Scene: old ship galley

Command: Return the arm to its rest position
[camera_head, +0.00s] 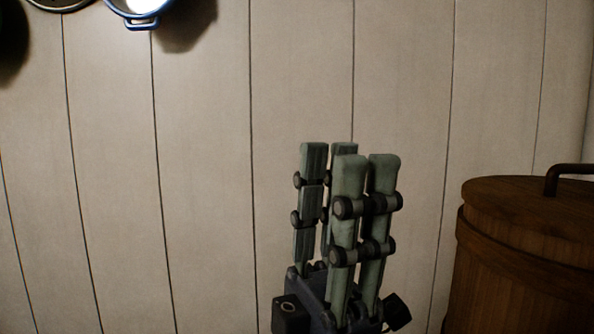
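My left gripper (350,155) stands upright at the lower middle of the head view, its grey-green jointed fingers pointing up. The fingers are straight and uncurled, with one set nearer to me and the other behind it. They look apart, with nothing seen held between them. The dark palm is at the bottom edge, and the rest of the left arm is out of the frame. My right gripper is not in view.
A pale plank wall (200,210) fills the background. A brown wooden barrel (520,265) with a lid and dark handle (570,170) stands at the lower right. A blue-rimmed pan (142,20) shows at the top left.

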